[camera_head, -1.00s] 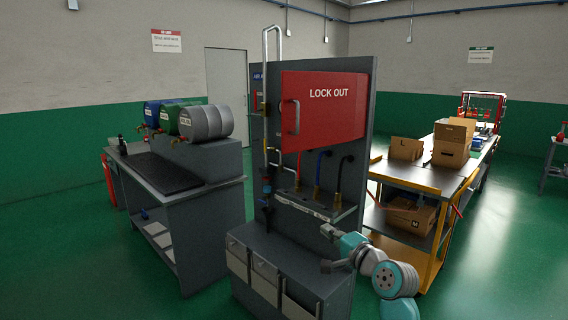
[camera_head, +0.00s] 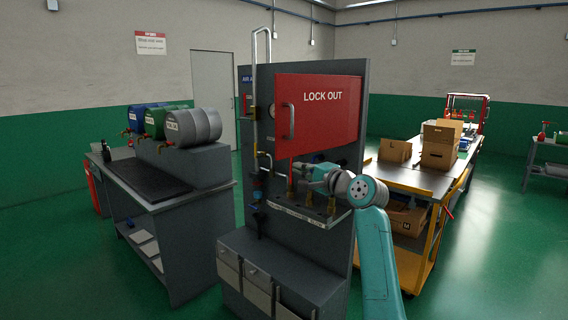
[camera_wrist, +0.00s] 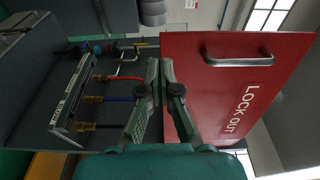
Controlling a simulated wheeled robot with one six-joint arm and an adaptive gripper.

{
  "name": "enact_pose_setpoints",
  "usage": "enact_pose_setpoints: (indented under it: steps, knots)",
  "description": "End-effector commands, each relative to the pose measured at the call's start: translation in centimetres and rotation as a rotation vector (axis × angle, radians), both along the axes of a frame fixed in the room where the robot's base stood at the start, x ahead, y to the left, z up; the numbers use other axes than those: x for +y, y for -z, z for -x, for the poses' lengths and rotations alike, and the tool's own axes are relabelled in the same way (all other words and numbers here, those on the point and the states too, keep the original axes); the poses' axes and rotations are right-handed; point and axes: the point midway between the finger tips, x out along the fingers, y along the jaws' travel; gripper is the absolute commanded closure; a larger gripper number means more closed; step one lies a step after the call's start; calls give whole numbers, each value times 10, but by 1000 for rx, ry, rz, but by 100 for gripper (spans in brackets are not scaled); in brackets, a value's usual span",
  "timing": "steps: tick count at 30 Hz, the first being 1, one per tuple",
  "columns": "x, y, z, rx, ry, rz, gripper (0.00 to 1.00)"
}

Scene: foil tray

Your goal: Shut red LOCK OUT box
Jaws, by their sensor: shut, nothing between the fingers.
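The red LOCK OUT box shows its door (camera_head: 325,112) on the upper part of the grey panel, with a metal handle (camera_head: 289,121) near its left edge. The door seems to stand out from the panel, but how far is unclear. In the wrist view the door (camera_wrist: 225,100) fills the right side, with its handle (camera_wrist: 238,61) at the top. My gripper (camera_wrist: 159,66) is shut and empty, pointing past the door's left edge in that view. In the head view my gripper (camera_head: 298,171) is just below the door's lower edge, partly hidden among the hoses.
A shelf (camera_head: 305,214) with red, blue and black hoses lies below the box, close to my gripper. A bent metal pipe (camera_head: 255,95) rises left of the door. A cart (camera_head: 405,178) with cardboard boxes stands at right, a bench (camera_head: 165,200) with drums at left.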

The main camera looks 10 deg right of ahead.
Motion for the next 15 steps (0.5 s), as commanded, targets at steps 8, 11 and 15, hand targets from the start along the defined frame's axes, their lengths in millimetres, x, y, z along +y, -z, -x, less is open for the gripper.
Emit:
enact_pose_setpoints:
  steps: [8,11,15]
  knots:
    - [23,-1,-44,0,-1,1,100]
    - [28,-1,-55,0,0,0,100]
    - [32,0,-65,0,0,1,100]
